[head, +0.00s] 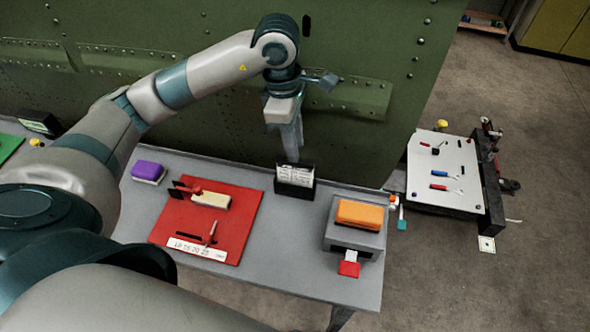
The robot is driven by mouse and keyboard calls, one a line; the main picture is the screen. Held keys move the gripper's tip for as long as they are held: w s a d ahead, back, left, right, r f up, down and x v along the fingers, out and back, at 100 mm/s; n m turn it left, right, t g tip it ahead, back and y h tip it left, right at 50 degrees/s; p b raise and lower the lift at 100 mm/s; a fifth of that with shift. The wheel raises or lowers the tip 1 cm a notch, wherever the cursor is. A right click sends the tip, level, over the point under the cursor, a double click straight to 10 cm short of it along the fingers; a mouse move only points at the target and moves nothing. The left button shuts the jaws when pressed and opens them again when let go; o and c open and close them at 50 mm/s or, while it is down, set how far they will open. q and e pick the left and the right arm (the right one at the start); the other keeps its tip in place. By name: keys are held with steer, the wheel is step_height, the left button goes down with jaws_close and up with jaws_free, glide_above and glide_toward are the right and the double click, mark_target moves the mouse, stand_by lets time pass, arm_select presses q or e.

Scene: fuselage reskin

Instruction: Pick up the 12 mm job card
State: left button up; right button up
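White printed cards (295,174) stand in a black holder (296,189) at the back edge of the grey bench. The print is too small to read, so I cannot tell which card is the 12 mm one. My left gripper (292,158) points down just above and behind the holder, with its fingertips close to the card tops. I cannot tell whether it touches a card or whether its fingers are apart. My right gripper is not in view.
A red board (240,225) with tools and a numbered strip lies left of the holder, with a purple block (148,172) beyond it. A grey box (355,240) with an orange block (360,215) stands right. The green riveted panel (370,60) rises close behind the bench.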

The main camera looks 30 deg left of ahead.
mark_target(295, 164)
arm_select(q)
steer(key=shift+d+f, duration=0.1)
steer(key=shift+f, duration=0.95)
steer(key=shift+p, duration=0.35)
steer(key=shift+s+f+p, duration=0.1)
steer(key=shift+f+p, duration=0.7)
steer(key=shift+f, duration=0.05)
step_height(295, 164, down, 3)
steer(key=shift+r+p, duration=0.15)
steer(key=shift+p, duration=0.6)
steer(key=shift+f, duration=0.4)
steer(key=shift+f+b, duration=0.25)
steer(key=shift+b, duration=0.3)
steer(key=shift+c, duration=0.7)
jaws_close()
